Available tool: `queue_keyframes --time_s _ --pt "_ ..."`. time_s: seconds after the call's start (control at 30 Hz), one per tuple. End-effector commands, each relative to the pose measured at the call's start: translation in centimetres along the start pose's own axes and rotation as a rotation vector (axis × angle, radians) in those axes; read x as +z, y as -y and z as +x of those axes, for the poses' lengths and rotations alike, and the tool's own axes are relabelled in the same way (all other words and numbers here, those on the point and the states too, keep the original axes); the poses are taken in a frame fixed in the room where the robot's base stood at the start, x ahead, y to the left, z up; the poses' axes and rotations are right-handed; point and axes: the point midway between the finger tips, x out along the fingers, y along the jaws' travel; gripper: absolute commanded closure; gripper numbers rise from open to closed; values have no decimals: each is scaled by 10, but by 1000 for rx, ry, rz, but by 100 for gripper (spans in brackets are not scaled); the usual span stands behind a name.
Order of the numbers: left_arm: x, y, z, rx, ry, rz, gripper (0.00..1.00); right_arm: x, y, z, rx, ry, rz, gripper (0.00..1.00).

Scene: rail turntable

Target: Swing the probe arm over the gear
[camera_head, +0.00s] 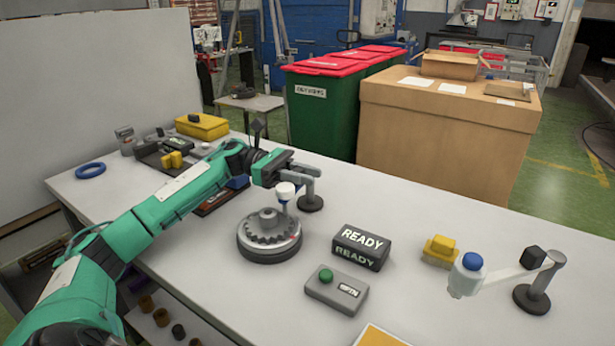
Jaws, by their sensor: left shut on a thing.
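The grey toothed gear (268,228) sits on a dark round turntable (268,254) in the middle of the table. A swing arm on a short grey post (311,202) stands behind it to the right. Its white-capped head (286,190) shows just above the gear's back right edge. My left gripper (283,179) is shut at this head, and its fingers partly hide the arm. I cannot tell the exact height of the head over the gear. A second swing arm (505,276) with a blue cap stands at the right, apart from the gear. My right gripper is not in view.
A dark READY box (361,247) and a grey box with a green button (336,289) stand right of the turntable. A yellow block (440,250) lies near the blue-capped arm. A blue ring (90,170) lies far left. Table between gear and READY box is clear.

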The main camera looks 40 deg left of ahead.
Motion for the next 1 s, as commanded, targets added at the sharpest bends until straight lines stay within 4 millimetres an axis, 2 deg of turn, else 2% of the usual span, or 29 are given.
queue_keyframes --time_s 0.2,0.23,0.27,0.3,0.63,0.77,1.0 --pt "1 0 0 0 2 0 100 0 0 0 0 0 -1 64" --pt "1 0 0 0 1 0 75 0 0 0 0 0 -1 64" --pt "1 0 0 0 1 0 69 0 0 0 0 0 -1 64" --pt "1 0 0 0 1 0 67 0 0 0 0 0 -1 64" --pt "-1 0 -5 1 0 -1 67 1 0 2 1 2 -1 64" --pt "-2 -1 -23 3 -1 -2 67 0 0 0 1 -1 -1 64" --pt "-1 -1 -62 2 1 -1 67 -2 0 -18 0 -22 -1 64"
